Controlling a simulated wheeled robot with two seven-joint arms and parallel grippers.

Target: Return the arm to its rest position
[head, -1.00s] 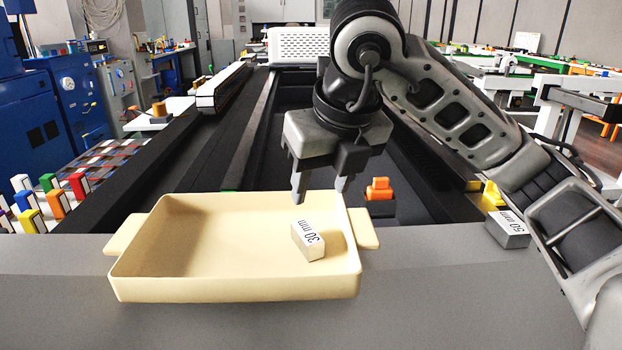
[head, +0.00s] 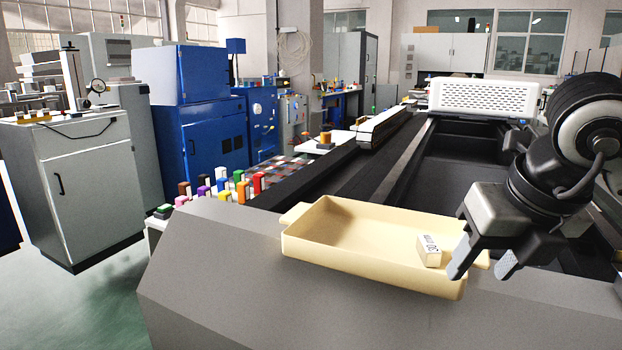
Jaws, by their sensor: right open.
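My right gripper (head: 481,268) is open and empty, its fingers pointing down at the right end of the cream tray (head: 365,267). It covers part of the tray's right end and handle in the head view. A small block marked "30 mm" (head: 429,252) lies inside the tray near its right end, just left of the gripper fingers and apart from them. My left gripper is not in view.
The tray sits on a grey ledge (head: 240,290). Several coloured blocks (head: 240,190) stand to its left. A dark channel (head: 458,160) runs behind the tray. Blue cabinets (head: 205,130) and a grey cabinet (head: 95,190) stand at the left.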

